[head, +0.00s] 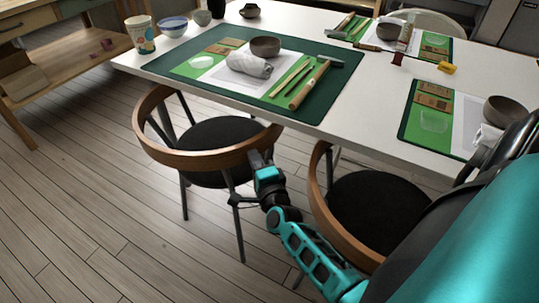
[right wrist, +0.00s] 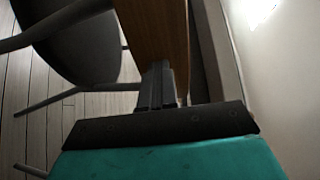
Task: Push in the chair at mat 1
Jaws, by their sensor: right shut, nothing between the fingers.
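A chair (head: 205,159) with a curved wooden back rail, black seat and dark legs stands at the near side of the table, in front of the large green mat (head: 325,100). I see no number on the mat. My right gripper (head: 259,160) is shut and empty at the right part of this chair's back rail. It appears to touch the rail. In the right wrist view the shut fingers (right wrist: 158,82) meet the wooden rail (right wrist: 155,30), with the dark seat (right wrist: 75,45) at left. My left gripper is not in view.
The white table (head: 385,125) carries cups, bowls, tools and other mats. A second chair (head: 375,205) stands close at right, partly hidden by my arm. A wooden shelf unit (head: 70,60) is at far left. The plank floor (head: 80,210) at left is clear.

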